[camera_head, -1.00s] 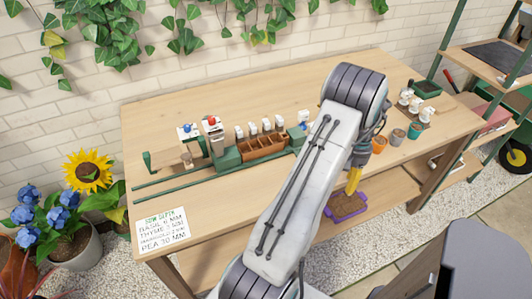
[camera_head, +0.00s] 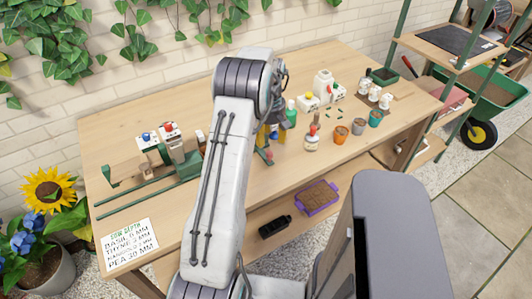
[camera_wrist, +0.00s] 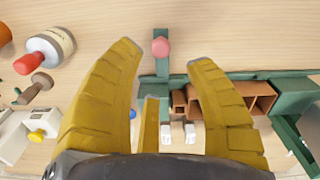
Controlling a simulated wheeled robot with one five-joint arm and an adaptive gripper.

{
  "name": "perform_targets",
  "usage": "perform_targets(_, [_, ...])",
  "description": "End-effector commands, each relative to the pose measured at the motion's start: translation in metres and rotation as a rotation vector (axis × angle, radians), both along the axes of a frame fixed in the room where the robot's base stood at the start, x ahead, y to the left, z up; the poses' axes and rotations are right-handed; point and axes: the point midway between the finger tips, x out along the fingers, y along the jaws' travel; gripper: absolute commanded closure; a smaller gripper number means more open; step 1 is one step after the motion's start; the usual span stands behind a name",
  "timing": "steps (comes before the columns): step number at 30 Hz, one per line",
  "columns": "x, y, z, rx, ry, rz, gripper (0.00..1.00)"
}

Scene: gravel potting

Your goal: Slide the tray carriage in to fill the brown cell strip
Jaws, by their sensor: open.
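The brown cell strip (camera_wrist: 258,97) lies in the green tray carriage (camera_wrist: 290,84) to the right, partly behind the right finger. In the head view, the red knob (camera_head: 268,154) shows just below my gripper. The green rails (camera_head: 140,192) run along the bench at left.
A dispenser with a red button (camera_head: 169,128) stands by the rails. A purple tray (camera_head: 316,197) sits on the lower shelf. The front right of the bench top is clear.

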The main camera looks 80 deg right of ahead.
Motion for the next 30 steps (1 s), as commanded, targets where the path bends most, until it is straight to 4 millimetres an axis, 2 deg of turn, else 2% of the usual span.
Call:
perform_targets(11, [0.000, 0.002, -0.005, 0.009, -0.001, 0.180, 0.51])
perform_targets(24, [0.000, 0.002, -0.056, 0.009, 0.000, 0.185, 0.51])
perform_targets(30, [0.000, 0.002, -0.070, 0.008, 0.000, 0.185, 0.51])
